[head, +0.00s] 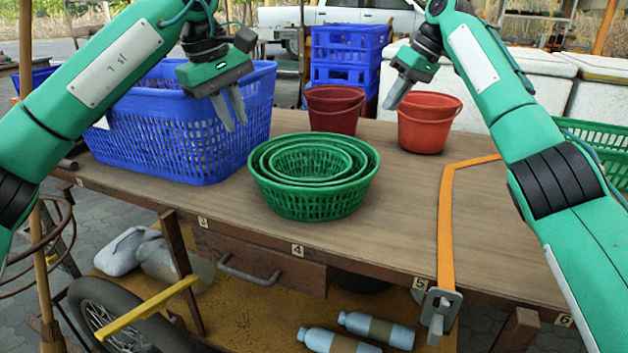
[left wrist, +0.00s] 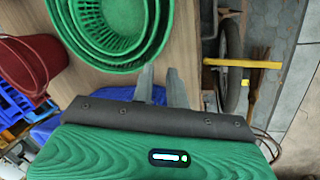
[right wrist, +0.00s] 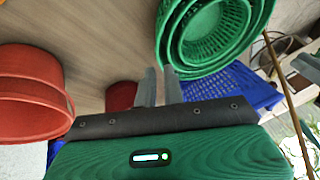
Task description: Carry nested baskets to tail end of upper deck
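Three round green baskets (head: 310,205) sit nested and upright on the wooden upper deck (head: 375,225), near its front edge. They also show at the top of the left wrist view (left wrist: 115,55) and the right wrist view (right wrist: 185,65). My left gripper (head: 229,112) hangs above and left of the baskets, in front of the blue crate, with its fingers apart and empty. My right gripper (head: 396,95) is right of the baskets, near the red buckets. A narrow gap shows between its empty fingers in the right wrist view. Neither gripper appears to touch the baskets.
A large blue crate (head: 185,140) stands left of the baskets. A dark red bucket (head: 334,112) and an orange-red bucket (head: 425,132) stand behind. An orange strap (head: 447,215) crosses the deck on the right. Bottles (head: 375,328) lie below. The deck between baskets and strap is clear.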

